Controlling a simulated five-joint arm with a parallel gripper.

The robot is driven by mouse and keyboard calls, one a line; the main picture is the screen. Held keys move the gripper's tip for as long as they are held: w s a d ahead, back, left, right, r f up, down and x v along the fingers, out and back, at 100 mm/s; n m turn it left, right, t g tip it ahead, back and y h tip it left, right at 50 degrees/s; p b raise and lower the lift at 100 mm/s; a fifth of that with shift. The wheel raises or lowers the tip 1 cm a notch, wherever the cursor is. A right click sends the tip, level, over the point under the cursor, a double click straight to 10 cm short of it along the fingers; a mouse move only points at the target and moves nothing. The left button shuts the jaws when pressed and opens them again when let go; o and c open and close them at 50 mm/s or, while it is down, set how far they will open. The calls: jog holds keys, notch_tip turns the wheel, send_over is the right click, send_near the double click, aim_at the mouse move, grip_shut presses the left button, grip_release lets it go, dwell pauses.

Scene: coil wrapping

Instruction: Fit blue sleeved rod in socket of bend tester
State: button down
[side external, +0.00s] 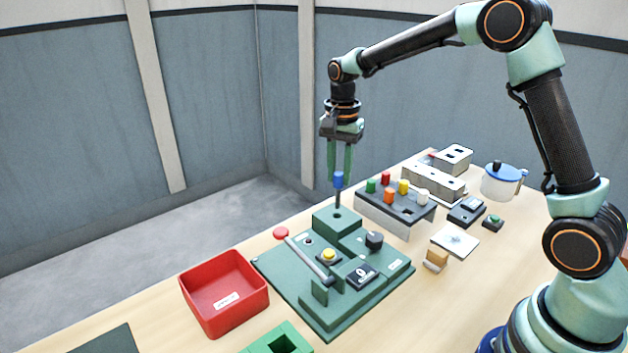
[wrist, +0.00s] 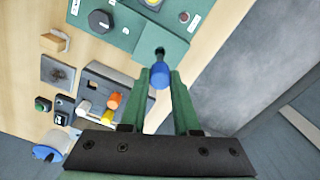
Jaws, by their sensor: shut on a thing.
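My gripper (side external: 338,172) is shut on the blue sleeved rod (side external: 338,181) and holds it upright, dark end down. The rod stands directly over the raised socket block (side external: 335,219) of the green bend tester (side external: 300,272). The rod's lower end reaches the socket opening; I cannot tell whether it is just above or slightly inside. In the wrist view, the blue sleeve (wrist: 158,77) sits between the fingertips (wrist: 158,80), with the tester (wrist: 170,42) beyond it. The rod's dark tip lines up near the socket there.
A rack (side external: 410,208) with several coloured sleeved rods stands right of the socket. A red bin (side external: 222,292) lies left of the tester, and a green block (side external: 278,340) in front. A blue-lidded pot (side external: 502,183) stands far right. The table's back edge is close behind the socket.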

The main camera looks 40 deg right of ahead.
aim_at(337, 207)
jog(key=shift+f, duration=0.55)
jog(key=shift+f, duration=3)
dwell(0.8)
jog(key=c, duration=0.6)
grip_release()
jog(key=shift+o, duration=0.2)
notch_tip(337, 207, up, 11)
jog(key=shift+f, duration=0.1)
jog(key=shift+r, duration=0.65)
